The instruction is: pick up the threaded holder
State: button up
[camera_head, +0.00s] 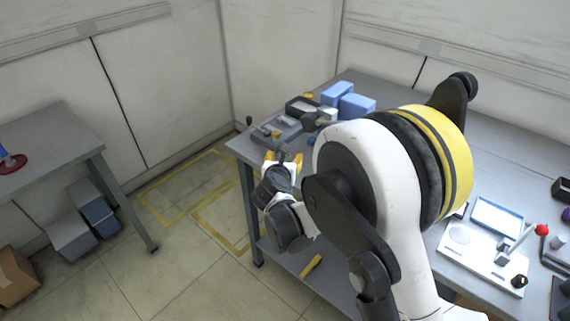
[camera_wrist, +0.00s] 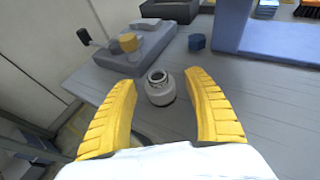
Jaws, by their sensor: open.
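The threaded holder appears to be the small pale, round piece (camera_wrist: 160,92) with a dark open top, standing upright on the grey bench (camera_wrist: 265,110). My gripper is open and empty. In the head view my gripper (camera_head: 283,157) is at the bench's near left corner; I cannot make out the holder there.
A grey fixture (camera_wrist: 130,60) with a yellow knob and black handle stands just beyond, left of the holder. A small dark-blue piece (camera_wrist: 197,42) and a blue box (camera_wrist: 285,42) are to the right. A white panel with a red-ball lever (camera_head: 485,255) sits farther right.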

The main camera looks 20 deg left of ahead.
jog(key=shift+w, duration=0.1)
grip_shut()
jog(key=shift+r, duration=0.15)
